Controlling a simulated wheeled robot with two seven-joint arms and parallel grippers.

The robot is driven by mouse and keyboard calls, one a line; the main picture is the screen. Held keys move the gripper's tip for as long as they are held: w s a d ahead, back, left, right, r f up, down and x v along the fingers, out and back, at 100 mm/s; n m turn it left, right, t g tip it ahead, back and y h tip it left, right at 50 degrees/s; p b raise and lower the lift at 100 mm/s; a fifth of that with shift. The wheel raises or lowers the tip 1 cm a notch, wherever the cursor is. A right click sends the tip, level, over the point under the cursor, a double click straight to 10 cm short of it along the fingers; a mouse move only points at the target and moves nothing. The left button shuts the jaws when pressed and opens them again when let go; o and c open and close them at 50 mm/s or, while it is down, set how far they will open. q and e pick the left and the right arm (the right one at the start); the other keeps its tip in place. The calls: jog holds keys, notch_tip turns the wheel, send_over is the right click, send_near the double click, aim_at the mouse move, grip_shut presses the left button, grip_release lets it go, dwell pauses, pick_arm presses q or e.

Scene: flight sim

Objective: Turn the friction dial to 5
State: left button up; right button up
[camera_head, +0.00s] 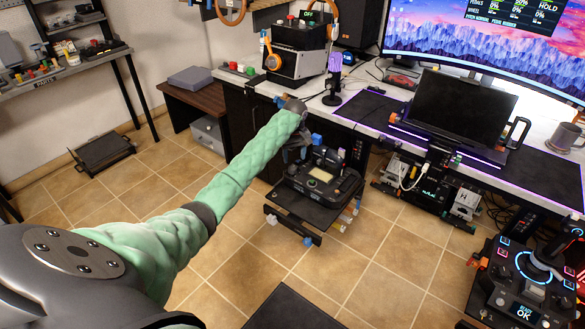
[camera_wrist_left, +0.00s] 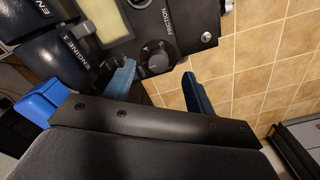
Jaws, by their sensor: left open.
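The friction dial (camera_wrist_left: 157,57) is a small round black knob on the dark throttle unit (camera_wrist_left: 195,28), beside the word FRICTION in the left wrist view. Its setting is too small to read. My left gripper (camera_wrist_left: 161,86) is open, with one blue fingertip near the dial's left side and the other beyond its lower right. I cannot tell whether a fingertip touches the dial. In the head view the throttle unit (camera_head: 322,181) stands on a low stand, with my left gripper (camera_head: 298,150) at its upper left. The dial cannot be made out there. My right gripper is out of view.
Levers marked ENGINE (camera_wrist_left: 62,55) stand left of the dial. The desk (camera_head: 357,112) behind carries a black screen (camera_head: 462,107) and a microphone (camera_head: 333,78). A joystick console (camera_head: 527,280) stands at the lower right. Tiled floor (camera_head: 375,265) lies open in front.

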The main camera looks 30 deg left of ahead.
aim_at(293, 167)
pick_arm(q)
jog(key=shift+w+a+r, duration=0.45)
jog(key=shift+w+a, duration=0.05)
jog(key=shift+a, duration=0.2)
jog(key=shift+n, duration=0.3)
jog(key=shift+f, duration=3.75)
jog(key=shift+c, duration=0.2)
jog(key=c, duration=0.9)
